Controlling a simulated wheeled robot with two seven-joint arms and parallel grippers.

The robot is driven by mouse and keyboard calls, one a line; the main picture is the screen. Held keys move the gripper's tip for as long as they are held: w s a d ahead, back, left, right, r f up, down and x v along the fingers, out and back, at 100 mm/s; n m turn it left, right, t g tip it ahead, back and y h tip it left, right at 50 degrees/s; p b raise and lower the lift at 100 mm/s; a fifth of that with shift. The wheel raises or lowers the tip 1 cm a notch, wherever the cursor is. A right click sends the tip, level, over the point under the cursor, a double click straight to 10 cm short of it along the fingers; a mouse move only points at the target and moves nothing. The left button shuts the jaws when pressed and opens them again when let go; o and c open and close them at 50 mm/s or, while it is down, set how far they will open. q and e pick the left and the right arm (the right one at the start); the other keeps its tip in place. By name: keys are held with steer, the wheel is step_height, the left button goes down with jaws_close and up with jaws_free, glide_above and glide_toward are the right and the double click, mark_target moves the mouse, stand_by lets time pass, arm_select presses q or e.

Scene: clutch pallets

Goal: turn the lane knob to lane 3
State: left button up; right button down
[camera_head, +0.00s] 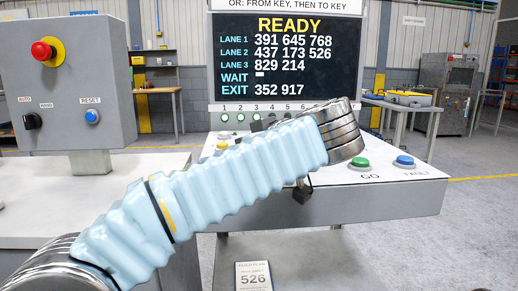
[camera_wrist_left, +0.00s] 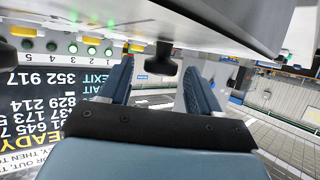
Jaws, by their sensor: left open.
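In the left wrist view, which is upside down, a black knob (camera_wrist_left: 166,58) stands out from the pale console surface. My left gripper (camera_wrist_left: 158,68) is open, with one blue finger on each side of the knob in the picture; I cannot tell whether either touches it. No lane marking shows by the knob, so its setting cannot be read. In the head view my pale blue left arm crosses the console (camera_head: 410,180) and hides the knob area. A small dark part hangs below its wrist. My right gripper is out of view.
The screen (camera_head: 288,55) reads READY, with lanes 1 to 3 listed. A row of numbered lamps (camera_head: 240,117) lies below it. A green GO button (camera_head: 359,162) and blue FAULT button (camera_head: 404,161) are at right. A grey control box (camera_head: 65,90) with a red button stands left.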

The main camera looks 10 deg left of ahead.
arm_select(q)
steer(key=p+v, duration=0.1)
steer(key=v, duration=1.2)
steer(key=shift+p, duration=0.35)
steer(key=shift+s, duration=0.1)
